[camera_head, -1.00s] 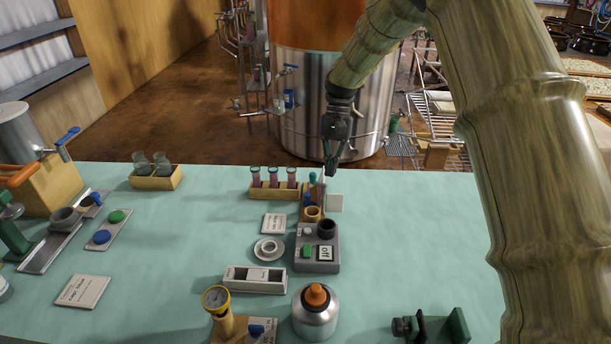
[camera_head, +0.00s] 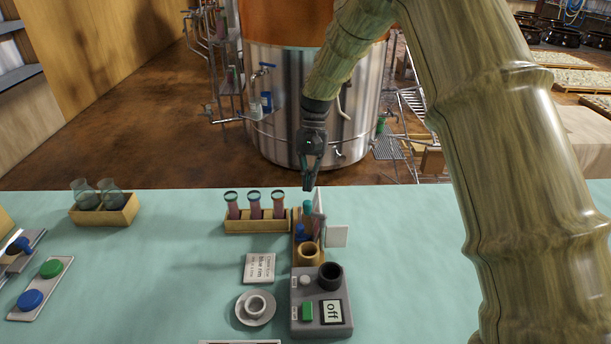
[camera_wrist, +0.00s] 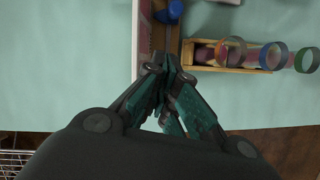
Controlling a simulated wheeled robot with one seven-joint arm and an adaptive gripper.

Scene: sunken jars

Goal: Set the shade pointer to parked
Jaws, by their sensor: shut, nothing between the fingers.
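My gripper (camera_head: 309,187) is shut and empty, pointing down at the far end of a small wooden stand. In the wrist view its closed fingertips (camera_wrist: 172,62) are beside the stand's upright white panel (camera_wrist: 139,40). The wooden stand (camera_head: 309,262) holds a blue piece (camera_head: 300,232) and a teal-topped piece (camera_head: 308,208); a blue part (camera_wrist: 170,12) also shows in the wrist view. A white plate (camera_head: 337,236) sticks out at the stand's right. I cannot tell which part is the shade pointer; the fingers hide some of the stand's far end in the wrist view.
A wooden rack (camera_head: 257,226) with red-filled tubes stands just left of the stand. A grey device (camera_head: 335,308) reading "off" is in front. A label card (camera_head: 259,268) and a saucer (camera_head: 240,310) lie to the left.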

